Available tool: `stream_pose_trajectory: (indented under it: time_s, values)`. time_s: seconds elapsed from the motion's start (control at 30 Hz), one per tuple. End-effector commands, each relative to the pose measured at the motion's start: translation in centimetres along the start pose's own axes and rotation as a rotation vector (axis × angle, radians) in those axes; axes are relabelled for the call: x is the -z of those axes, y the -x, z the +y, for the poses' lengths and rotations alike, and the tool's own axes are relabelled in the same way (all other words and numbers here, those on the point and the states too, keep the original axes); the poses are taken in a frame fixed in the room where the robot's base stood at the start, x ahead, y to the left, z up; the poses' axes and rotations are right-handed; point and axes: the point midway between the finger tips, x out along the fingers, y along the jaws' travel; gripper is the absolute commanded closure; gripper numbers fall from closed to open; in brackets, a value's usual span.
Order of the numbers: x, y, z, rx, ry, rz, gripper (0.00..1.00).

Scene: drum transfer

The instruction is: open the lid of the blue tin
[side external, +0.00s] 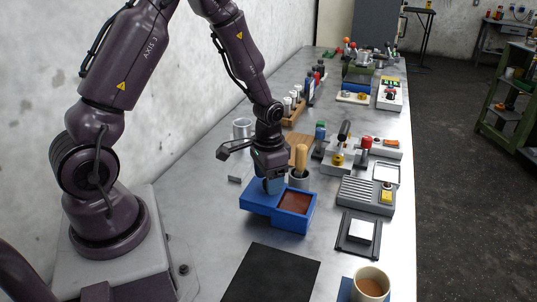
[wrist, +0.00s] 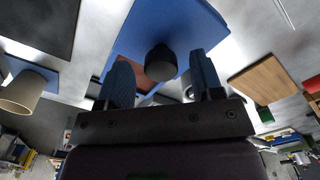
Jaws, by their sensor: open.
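The blue tin (side external: 295,222) stands on the metal bench below my gripper. Its blue lid (side external: 257,198) lies shifted to the left, and a brown interior shows in the right part. In the wrist view the blue lid (wrist: 185,22) carries a dark round knob (wrist: 161,62), and a strip of brown shows beside it. My gripper (side external: 270,184) is low over the lid, fingers pointing down. In the wrist view its two blue fingers (wrist: 160,80) are apart, with the knob showing between them; whether they touch it I cannot tell.
A grey cup with a wooden-handled tool (side external: 300,165) stands close behind the tin. A ridged grey block (side external: 365,195) and a black-framed white plate (side external: 360,233) are at right. A black mat (side external: 270,277) and a mug (side external: 370,285) are in front. Bench left of the tin is clear.

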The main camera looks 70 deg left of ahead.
Motion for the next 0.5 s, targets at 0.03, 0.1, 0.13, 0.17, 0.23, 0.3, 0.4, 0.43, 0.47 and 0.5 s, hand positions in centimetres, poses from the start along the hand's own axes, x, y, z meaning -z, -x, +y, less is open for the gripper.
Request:
stream_pose_trajectory:
  time_s: [0.03,0.1,0.13,0.17,0.23,0.3,0.4,0.43,0.47,0.5]
  values:
    - [0.1,1.2,0.0,0.002,0.000,0.007,0.40]
    - [0.1,2.8,0.0,0.002,0.000,0.007,0.40]
    - [0.1,3.5,0.0,0.002,0.000,0.008,0.40]
    - [0.1,4.2,-0.1,0.003,0.000,0.008,0.40]
    - [0.1,5.8,0.0,0.002,0.001,0.007,0.40]
    - [0.1,7.2,0.0,0.002,0.001,0.008,0.40]
    - [0.1,8.9,0.0,0.002,0.000,0.006,0.40]
    - [0.1,9.3,0.0,0.001,0.000,0.005,0.40]
    - [0.0,9.7,0.0,0.001,0.000,0.004,0.40]
    - [0.0,10.1,0.0,0.001,0.000,0.004,0.40]
